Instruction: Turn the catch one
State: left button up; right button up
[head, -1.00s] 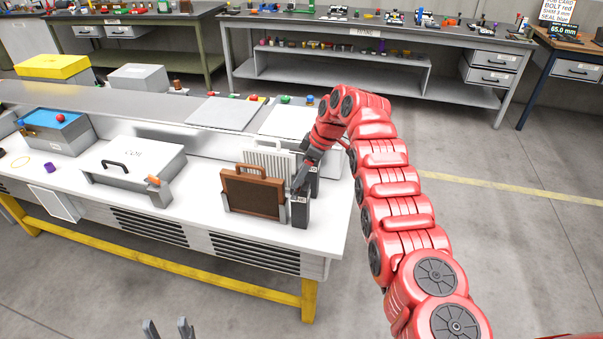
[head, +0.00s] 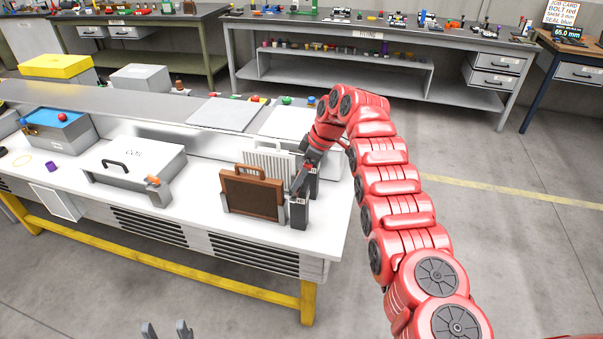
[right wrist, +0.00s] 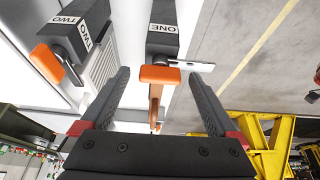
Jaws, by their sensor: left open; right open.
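In the right wrist view, catch one is an orange lever (right wrist: 160,74) on a dark grey post labelled ONE (right wrist: 165,40). My right gripper (right wrist: 158,78) is open, with one finger on each side of the lever. Whether either finger touches it is unclear. A second post labelled TWO (right wrist: 78,30), with its own orange lever (right wrist: 46,64), stands to the left. In the head view my right gripper (head: 303,180) is at the dark posts by the bench's right end and hides the levers. My left gripper (head: 167,329) is open and empty at the bottom edge.
A brown framed filter (head: 250,193) stands upright beside the posts, with a white finned panel (head: 268,155) behind it. A grey lidded box (head: 132,168) with a black handle sits further left on the white bench. The floor right of the bench is clear.

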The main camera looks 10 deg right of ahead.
jog(key=shift+d+r, duration=0.2)
jog(key=shift+r, duration=0.25)
jog(key=p+v, duration=0.3)
jog(key=v, duration=1.3)
jog(key=shift+r, duration=0.3)
jog(key=shift+s+f, duration=0.1)
